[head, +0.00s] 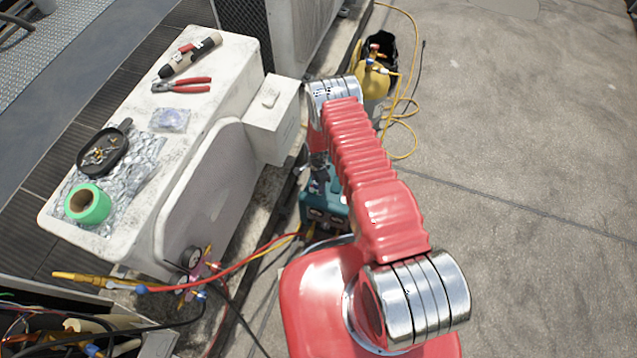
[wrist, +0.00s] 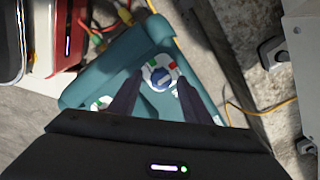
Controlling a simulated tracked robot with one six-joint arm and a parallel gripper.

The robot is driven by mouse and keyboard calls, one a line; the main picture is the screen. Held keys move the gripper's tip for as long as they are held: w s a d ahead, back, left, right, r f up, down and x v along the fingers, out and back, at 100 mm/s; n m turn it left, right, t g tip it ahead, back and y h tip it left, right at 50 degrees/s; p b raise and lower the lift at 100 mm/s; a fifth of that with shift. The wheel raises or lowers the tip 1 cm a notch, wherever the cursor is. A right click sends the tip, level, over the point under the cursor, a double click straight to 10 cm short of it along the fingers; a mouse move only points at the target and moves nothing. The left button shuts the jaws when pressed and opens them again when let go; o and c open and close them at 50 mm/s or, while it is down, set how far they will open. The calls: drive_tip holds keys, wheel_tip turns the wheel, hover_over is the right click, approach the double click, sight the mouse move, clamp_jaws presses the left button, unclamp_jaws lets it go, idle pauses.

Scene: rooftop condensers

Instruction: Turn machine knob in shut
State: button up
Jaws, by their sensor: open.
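The machine (head: 323,207) is a teal box on the ground beside the white condenser, partly hidden behind my red arm in the head view. In the wrist view the teal machine (wrist: 95,85) shows a blue round knob (wrist: 161,78) on a white dial plate with a green and a red mark. A second white dial (wrist: 101,103) shows at its left end, partly cut off by my gripper. My gripper (wrist: 158,85) is open, its two dark fingers on either side of the blue knob in the picture. I cannot tell whether they touch it.
Red and yellow hoses (head: 235,272) run close to the machine from a gauge manifold (head: 190,262). The white condenser (head: 215,190) carries tools and green tape (head: 72,203) on top. A yellow pump (head: 372,82) stands farther back. Open concrete (head: 520,150) lies to the right.

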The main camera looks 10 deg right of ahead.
wheel_tip(320, 180, up, 14)
drive_tip(key=shift+f, duration=0.25)
idle(0.6)
idle(0.6)
drive_tip(key=s+r+n+g, duration=0.3)
drive_tip(key=s+n, duration=0.3)
drive_tip(key=s, duration=0.2)
drive_tip(key=s+r+n+t, duration=0.15)
drive_tip(key=r+n, duration=0.25)
drive_tip(key=r, duration=1.1)
drive_tip(key=s+r+n, duration=0.3)
drive_tip(key=r, duration=1.2)
drive_tip(key=s+r+n+t, duration=0.1)
drive_tip(key=s+r+t, duration=0.2)
drive_tip(key=r, duration=1)
drive_tip(key=s+r+n+t, duration=0.1)
drive_tip(key=s+r+t, duration=0.3)
drive_tip(key=s+r, duration=0.6)
wheel_tip(320, 180, up, 4)
drive_tip(key=shift+d+f+n, duration=0.2)
drive_tip(key=shift+d+n, duration=0.1)
drive_tip(key=shift+d, duration=0.15)
drive_tip(key=shift+s, duration=0.1)
drive_tip(key=shift+c, duration=0.4)
